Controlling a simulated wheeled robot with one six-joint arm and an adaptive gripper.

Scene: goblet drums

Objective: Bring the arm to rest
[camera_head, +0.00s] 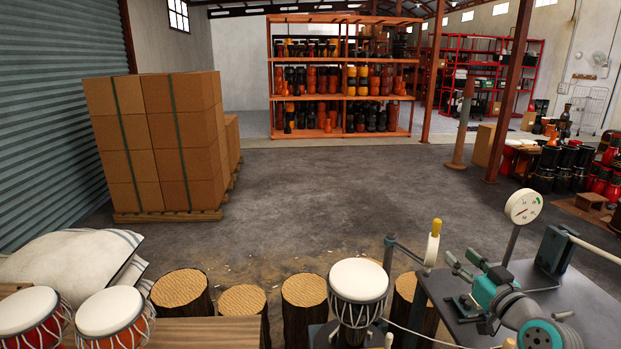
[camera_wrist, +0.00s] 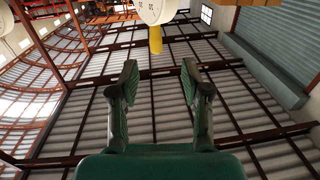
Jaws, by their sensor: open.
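My gripper (camera_head: 460,256) is at the lower right of the head view, above a dark workbench (camera_head: 585,300). In the wrist view its two green fingers (camera_wrist: 159,75) stand apart, with nothing between them. The ceiling shows between and beyond the fingers, so the gripper is tilted upward. My arm's teal and grey links run down to the lower right edge of the head view.
A dial gauge (camera_head: 523,206) on a post and a yellow handle (camera_head: 433,243) stand near my gripper. A white-topped drum (camera_head: 357,291) is left of the bench, beside wooden stumps (camera_head: 242,302). Stacked cartons (camera_head: 160,140) stand at left. The middle floor is clear.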

